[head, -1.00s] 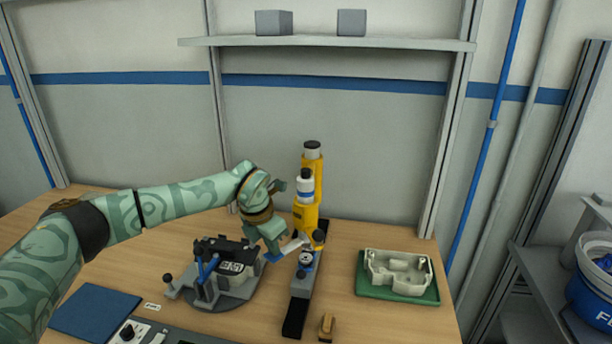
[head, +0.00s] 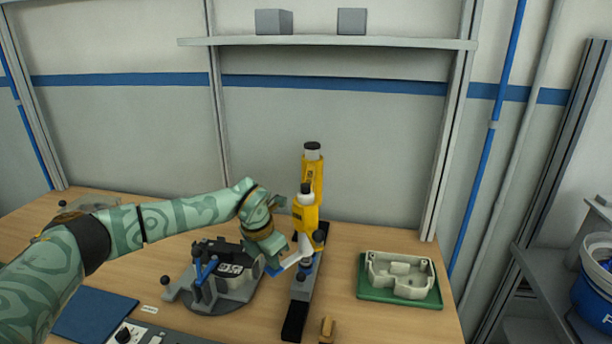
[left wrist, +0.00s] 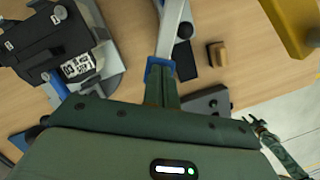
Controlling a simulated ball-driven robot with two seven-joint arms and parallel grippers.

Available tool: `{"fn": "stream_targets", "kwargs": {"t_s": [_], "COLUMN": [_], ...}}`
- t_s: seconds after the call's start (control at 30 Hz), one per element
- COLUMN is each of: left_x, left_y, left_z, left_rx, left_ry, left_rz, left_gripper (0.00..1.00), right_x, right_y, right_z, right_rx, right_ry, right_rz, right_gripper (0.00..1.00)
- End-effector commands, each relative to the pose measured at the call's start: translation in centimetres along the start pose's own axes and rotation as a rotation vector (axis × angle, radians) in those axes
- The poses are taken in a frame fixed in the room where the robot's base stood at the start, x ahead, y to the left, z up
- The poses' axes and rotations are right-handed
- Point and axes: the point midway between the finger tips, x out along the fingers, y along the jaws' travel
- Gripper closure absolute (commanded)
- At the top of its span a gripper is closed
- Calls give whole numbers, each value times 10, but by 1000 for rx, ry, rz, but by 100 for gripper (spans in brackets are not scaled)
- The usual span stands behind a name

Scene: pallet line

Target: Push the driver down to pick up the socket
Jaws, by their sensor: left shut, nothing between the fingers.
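The yellow driver (head: 305,217) stands over a dark rail (head: 297,310) in the head view. Its lower end reaches a small blue-and-dark round piece (head: 306,264) on the rail, perhaps the socket, and I cannot tell whether they are joined. A white lever (head: 294,259) with a blue end slopes from the driver to the left. It also shows in the left wrist view (left wrist: 171,30). My left gripper (head: 275,258) is shut and empty, with its fingertips at the lever's blue end (left wrist: 158,70). My patterned right arm shows small in the left wrist view; its gripper (left wrist: 256,123) is too small to read.
A dark fixture (head: 222,268) on a grey round base stands close left of the lever. A pale housing (head: 400,274) lies on a green tray (head: 372,294) at right. A small tan block (head: 327,328) is near the front. Bench space between rail and tray is clear.

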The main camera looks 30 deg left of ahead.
Motion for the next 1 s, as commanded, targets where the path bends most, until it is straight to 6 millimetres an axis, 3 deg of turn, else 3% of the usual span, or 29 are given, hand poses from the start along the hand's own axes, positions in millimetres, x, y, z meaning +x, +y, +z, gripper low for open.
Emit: {"fn": "stream_targets", "kwargs": {"t_s": [1.0], "left_x": [10], "left_y": [-2], "left_z": [-6], "left_rx": [0], "left_ry": [14], "left_rz": [-4], "left_gripper": [100], "right_x": [-8], "right_y": [0], "right_z": [-2], "right_rx": [0], "right_ry": [3], "right_rz": [0], "right_gripper": [64]}}
